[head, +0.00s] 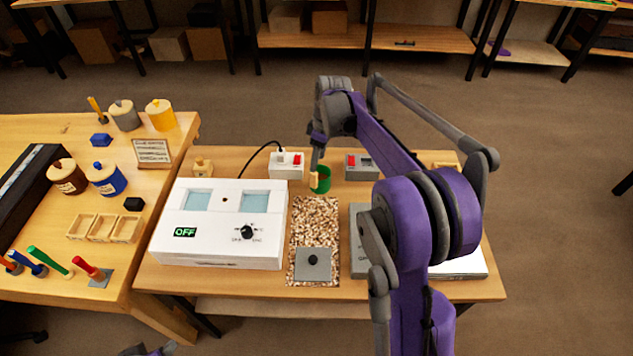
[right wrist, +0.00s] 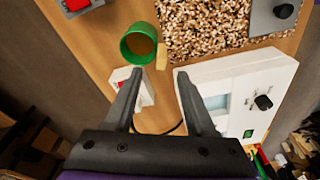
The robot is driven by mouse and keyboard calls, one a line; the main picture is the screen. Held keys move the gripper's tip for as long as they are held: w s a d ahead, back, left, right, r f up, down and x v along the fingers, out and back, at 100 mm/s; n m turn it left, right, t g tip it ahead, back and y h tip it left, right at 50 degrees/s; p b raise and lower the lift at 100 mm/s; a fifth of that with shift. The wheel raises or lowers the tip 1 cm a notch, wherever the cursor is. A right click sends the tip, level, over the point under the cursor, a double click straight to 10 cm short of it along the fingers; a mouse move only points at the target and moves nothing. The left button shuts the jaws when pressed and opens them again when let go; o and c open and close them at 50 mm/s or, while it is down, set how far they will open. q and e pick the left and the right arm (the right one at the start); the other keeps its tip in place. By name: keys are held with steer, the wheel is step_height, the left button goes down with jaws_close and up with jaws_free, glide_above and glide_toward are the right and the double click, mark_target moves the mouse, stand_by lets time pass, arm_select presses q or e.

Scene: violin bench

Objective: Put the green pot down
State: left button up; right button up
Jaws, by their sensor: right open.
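The green pot (head: 324,184) stands upright on the wooden bench, at the back end of the speckled chip patch (head: 315,220). It is open at the top, brown inside, with a small wooden handle (right wrist: 162,55) on its side. My right gripper (head: 317,160) is over the pot, coming down from above in the head view. In the right wrist view its two fingers (right wrist: 160,72) are spread with nothing between them. The pot (right wrist: 139,44) lies just beyond the fingertips there, apart from a firm grip. My left gripper is not seen, only a sliver of my arm at the bottom edge.
A white box marked OFF (head: 220,222) is left of the chip patch. A grey plate with a black knob (head: 313,264) lies on its front end. Small switch boxes (head: 286,166) (head: 361,167) stand behind. The left table (head: 60,235) holds several pots and tools.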

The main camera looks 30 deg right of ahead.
mark_target(315, 174)
steer(key=f, duration=0.7)
steer(key=shift+w+a, duration=0.3)
steer(key=shift+w, duration=0.1)
jaws_close()
stand_by(1.0)
